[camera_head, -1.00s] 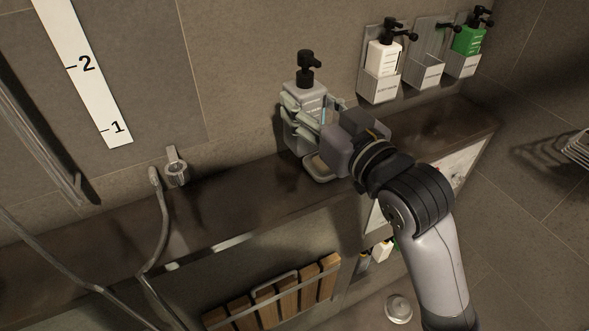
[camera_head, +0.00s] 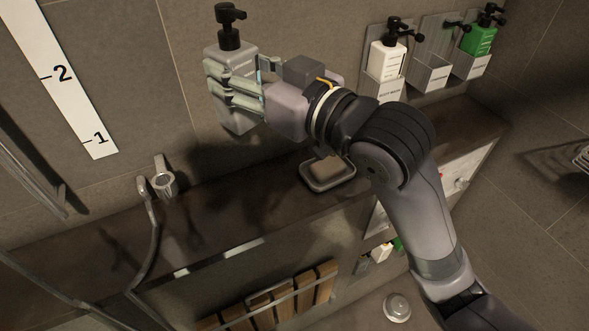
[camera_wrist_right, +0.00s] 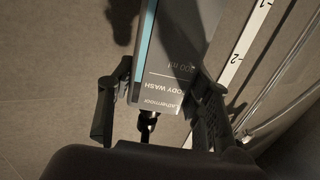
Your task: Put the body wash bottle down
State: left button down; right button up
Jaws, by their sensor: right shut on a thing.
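The body wash bottle (camera_head: 238,112) is grey with a black pump top. My right gripper (camera_head: 232,88) is shut around its body and holds it upright, slightly tilted, above the dark ledge (camera_head: 240,200) and in front of the tiled wall. In the right wrist view the bottle (camera_wrist_right: 168,60) stands between both fingers of the gripper (camera_wrist_right: 160,105), with the "BODY WASH" label and a light blue stripe showing. The bottle's right side is partly hidden by the fingers. My left gripper is not in view.
A soap dish (camera_head: 328,182) with a soap bar sits on the ledge right of the bottle. Wall holders carry a white bottle (camera_head: 387,60) and a green bottle (camera_head: 480,38), with an empty holder (camera_head: 431,74) between. A shower fitting (camera_head: 163,182) and hose are at left. The ledge between fitting and dish is clear.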

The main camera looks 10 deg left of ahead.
aim_at(250, 124)
jog(key=shift+w+d+f, duration=0.1)
jog(key=shift+w+f, duration=0.15)
jog(key=shift+f, duration=0.25)
jog(key=shift+w+f, duration=0.25)
jog(key=shift+f, duration=0.25)
jog(key=f, duration=0.2)
jog(key=s+f, duration=0.1)
jog(key=f, duration=0.3)
jog(key=shift+s+f+p, duration=0.1)
jog(key=shift+s+p, duration=0.15)
jog(key=shift+p, duration=0.1)
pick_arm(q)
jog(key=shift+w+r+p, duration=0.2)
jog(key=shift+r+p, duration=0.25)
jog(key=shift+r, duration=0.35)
pick_arm(e)
notch_tip(250, 124, down, 11)
jog(key=shift+w+f, duration=0.2)
jog(key=shift+w, duration=0.05)
jog(key=shift+f, duration=0.1)
jog(key=shift+f, duration=0.15)
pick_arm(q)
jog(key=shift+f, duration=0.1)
pick_arm(e)
jog(key=o, duration=1.4)
